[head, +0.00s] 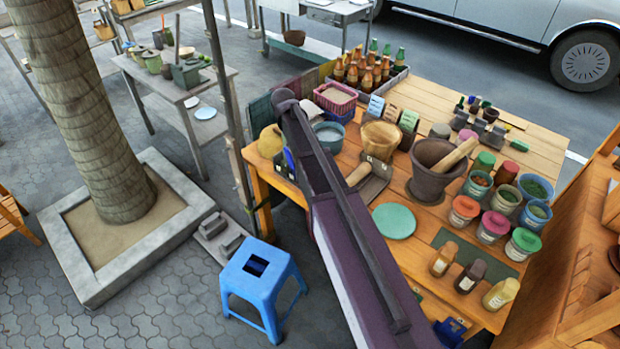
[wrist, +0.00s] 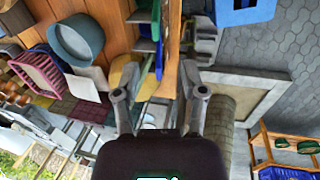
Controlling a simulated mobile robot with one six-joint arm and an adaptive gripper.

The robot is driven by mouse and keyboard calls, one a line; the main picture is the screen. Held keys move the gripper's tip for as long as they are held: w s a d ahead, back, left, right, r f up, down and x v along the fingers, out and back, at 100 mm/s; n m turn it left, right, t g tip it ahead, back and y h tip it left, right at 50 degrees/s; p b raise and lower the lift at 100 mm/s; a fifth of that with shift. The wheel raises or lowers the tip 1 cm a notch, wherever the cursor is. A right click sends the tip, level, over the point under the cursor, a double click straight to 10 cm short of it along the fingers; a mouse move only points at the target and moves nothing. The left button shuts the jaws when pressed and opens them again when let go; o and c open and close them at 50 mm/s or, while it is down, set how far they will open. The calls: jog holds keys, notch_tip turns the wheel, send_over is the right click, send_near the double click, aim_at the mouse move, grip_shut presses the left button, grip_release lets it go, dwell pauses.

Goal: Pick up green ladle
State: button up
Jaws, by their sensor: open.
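My gripper (wrist: 159,95) is open and empty in the wrist view, its two fingers spread apart. Ahead of the gap, a narrow green piece (wrist: 146,45), perhaps the green ladle, shows beside a blue piece (wrist: 158,60) along the wooden table edge. Its full shape is hidden, so I cannot be sure that it is the ladle. In the head view, blue pieces (head: 289,160) show at the table's left edge, partly behind my arm. My gripper cannot be made out there.
The wooden table (head: 460,245) is crowded with a mortar (head: 430,185), jars, bottles and a green plate (head: 394,221). A yellow pear-shaped object (head: 270,141) stands at the left edge. A blue stool (head: 262,275) stands on the paving.

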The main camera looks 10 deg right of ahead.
jog(key=shift+f, duration=0.1)
jog(key=b+x, duration=0.8)
jog(key=shift+f, duration=0.2)
dwell(0.3)
dwell(0.4)
jog(key=shift+w+b+x, duration=0.1)
jog(key=shift+b+x, duration=1.25)
jog(key=shift+w+b+x, duration=0.15)
jog(key=shift+b+x, duration=1.15)
jog(key=shift+d+r, duration=0.1)
jog(key=shift+d, duration=0.1)
grip_shut()
